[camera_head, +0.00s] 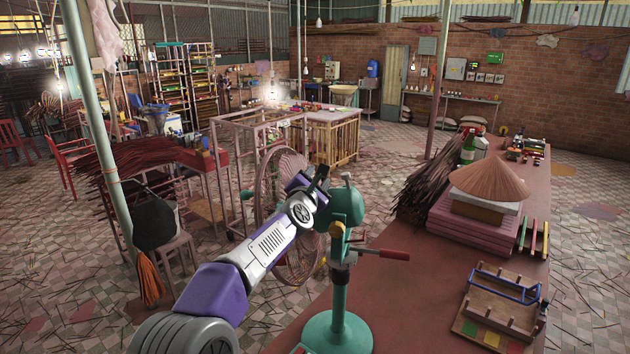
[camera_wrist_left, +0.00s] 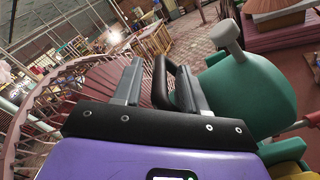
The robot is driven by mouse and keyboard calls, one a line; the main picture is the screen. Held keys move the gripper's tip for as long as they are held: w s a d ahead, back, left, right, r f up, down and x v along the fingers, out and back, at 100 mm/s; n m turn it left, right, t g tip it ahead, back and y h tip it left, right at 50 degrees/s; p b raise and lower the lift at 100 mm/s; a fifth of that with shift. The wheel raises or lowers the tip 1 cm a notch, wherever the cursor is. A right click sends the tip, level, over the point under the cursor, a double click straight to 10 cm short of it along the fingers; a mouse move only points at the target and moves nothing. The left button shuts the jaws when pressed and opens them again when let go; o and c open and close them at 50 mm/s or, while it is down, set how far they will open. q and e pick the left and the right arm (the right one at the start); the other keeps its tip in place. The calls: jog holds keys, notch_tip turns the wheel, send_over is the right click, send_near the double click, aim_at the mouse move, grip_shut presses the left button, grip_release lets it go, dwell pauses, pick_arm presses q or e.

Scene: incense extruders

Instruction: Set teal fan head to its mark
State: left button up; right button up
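The teal fan head (camera_head: 347,206) sits on a teal stand (camera_head: 338,325), with its round wire cage (camera_head: 284,240) facing left and away. It has a grey knob on top (camera_head: 347,178). In the left wrist view the teal housing (camera_wrist_left: 250,95) is at the right and the cage (camera_wrist_left: 60,90) at the left. My left gripper (camera_head: 318,178) is at the top of the fan, between cage and housing. Its fingers (camera_wrist_left: 160,82) are apart, with a black bar-like handle (camera_wrist_left: 161,80) between them, nearer the right finger. I cannot make out a mark. My right gripper is not in view.
A red-handled lever (camera_head: 393,254) sticks out right from the stand. A reddish table (camera_head: 420,310) at the right holds a conical hat (camera_head: 488,180), incense bundles (camera_head: 425,190) and a wooden rack (camera_head: 500,300). A pink metal frame (camera_head: 235,170) stands behind the fan.

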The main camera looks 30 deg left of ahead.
pick_arm(q)
jog(key=v, duration=0.7)
jog(key=shift+s+b, duration=0.35)
dwell(0.5)
